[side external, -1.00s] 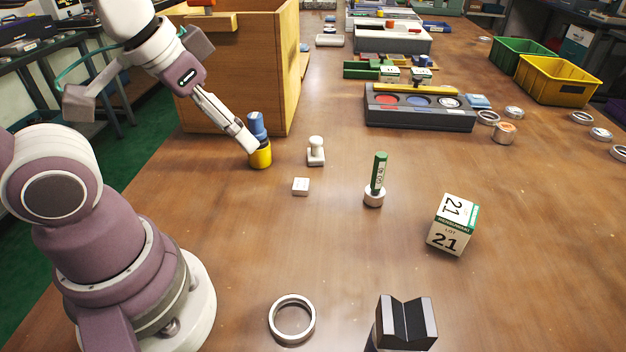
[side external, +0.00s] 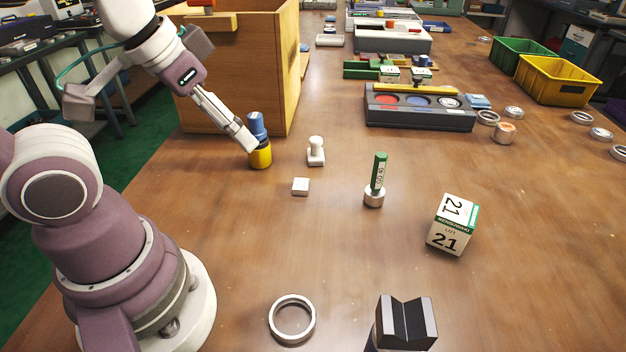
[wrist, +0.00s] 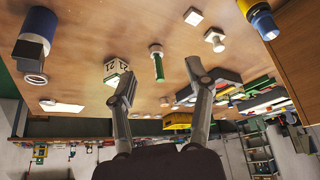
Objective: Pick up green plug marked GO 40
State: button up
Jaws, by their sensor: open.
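The green plug (side external: 379,171) stands upright in a small white round base (side external: 374,197) near the middle of the table. It carries a pale label whose lettering is too small to read surely. In the wrist view the green plug (wrist: 159,68) appears above and between my fingers, some way off. My gripper (side external: 250,146) is at the left, by a yellow and blue cylinder (side external: 260,154), well away from the plug. In the wrist view my gripper (wrist: 160,85) has its two fingers spread with nothing between them.
A white cube marked 21 (side external: 452,225) stands right of the plug. A white knobbed piece (side external: 316,152) and small white block (side external: 300,187) lie left of it. A wooden box (side external: 240,75) stands behind my gripper. A ring (side external: 292,319) and black V-block (side external: 405,322) are in front.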

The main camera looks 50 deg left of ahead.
jog(key=shift+w, duration=0.1)
jog(key=m+g+h, duration=0.2)
jog(key=m+h, duration=0.1)
jog(key=m, duration=0.4)
send_near(379, 155)
jog(key=f, duration=0.1)
jog(key=x, duration=1)
jog(key=shift+w+d+f, duration=0.1)
jog(key=shift+w+f, duration=0.1)
jog(key=shift+w, duration=0.05)
jog(key=shift+c, duration=0.4)
grip_shut()
jog(key=shift+r, duration=0.1)
